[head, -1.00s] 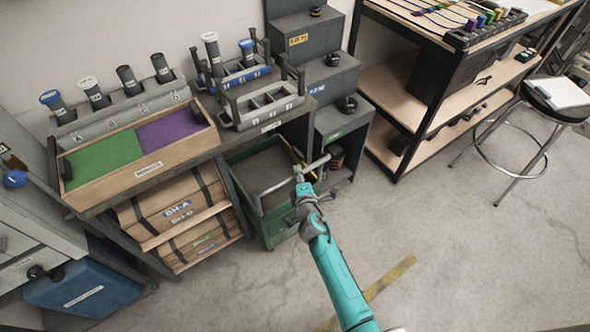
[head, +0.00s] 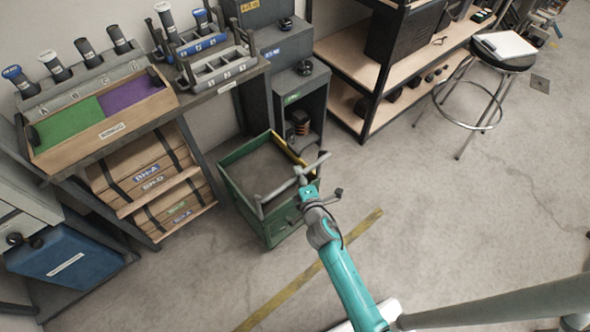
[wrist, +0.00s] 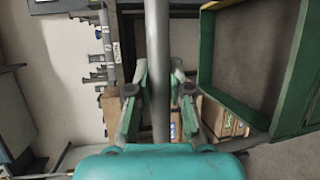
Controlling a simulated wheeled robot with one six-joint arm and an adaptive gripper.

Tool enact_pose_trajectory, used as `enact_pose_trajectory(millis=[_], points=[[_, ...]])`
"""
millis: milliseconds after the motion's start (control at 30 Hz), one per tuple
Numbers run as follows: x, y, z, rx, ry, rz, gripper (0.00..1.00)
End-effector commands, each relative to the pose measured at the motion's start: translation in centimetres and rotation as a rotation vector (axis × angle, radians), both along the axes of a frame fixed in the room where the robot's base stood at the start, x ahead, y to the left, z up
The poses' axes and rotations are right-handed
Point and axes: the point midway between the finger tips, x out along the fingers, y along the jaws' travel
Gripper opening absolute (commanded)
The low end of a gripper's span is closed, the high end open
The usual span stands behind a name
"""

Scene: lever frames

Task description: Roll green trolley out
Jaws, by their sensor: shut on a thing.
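The green trolley (head: 273,232) is an open box with a dark grey inner floor. It stands upright on the concrete, largely clear of the bench, with its back end near the gap between the wooden-box shelf and the grey steps. Its grey handle bar (head: 321,159) runs along the near right side. My gripper (head: 303,181) is shut on this bar. In the wrist view the bar passes upright between the two fingers of my gripper (wrist: 159,95), and the green trolley rim (wrist: 207,60) shows at right. The trolley's wheels are hidden.
A yellow floor line (head: 300,280) runs just in front of the trolley. The shelf of wooden boxes (head: 150,180) is at left, the grey stepped cabinet (head: 290,55) behind. A round stool (head: 503,52) stands at right. The floor at right is free.

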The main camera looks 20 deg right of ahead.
Motion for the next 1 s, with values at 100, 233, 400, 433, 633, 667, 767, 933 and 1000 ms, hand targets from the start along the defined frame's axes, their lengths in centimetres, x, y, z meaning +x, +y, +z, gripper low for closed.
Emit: enact_pose_trajectory(millis=[100,233,400,433,633,667,767,933,1000], points=[[-0.3,-0.1,-0.1,0.0,0.002,0.0,0.0],[-0.3,-0.1,-0.1,0.0,0.002,0.0,0.0],[-0.3,-0.1,-0.1,0.0,0.002,0.0,0.0],[-0.3,-0.1,-0.1,0.0,0.002,0.0,0.24],[-0.3,-0.1,-0.1,0.0,0.001,0.0,0.45],[-0.3,-0.1,-0.1,0.0,0.001,0.0,0.45],[-0.3,-0.1,0.0,0.0,0.001,0.0,0.45],[-0.8,0.0,0.0,-0.001,0.001,0.0,0.45],[-1.5,0.1,0.1,-0.001,0.001,0.0,0.45]])
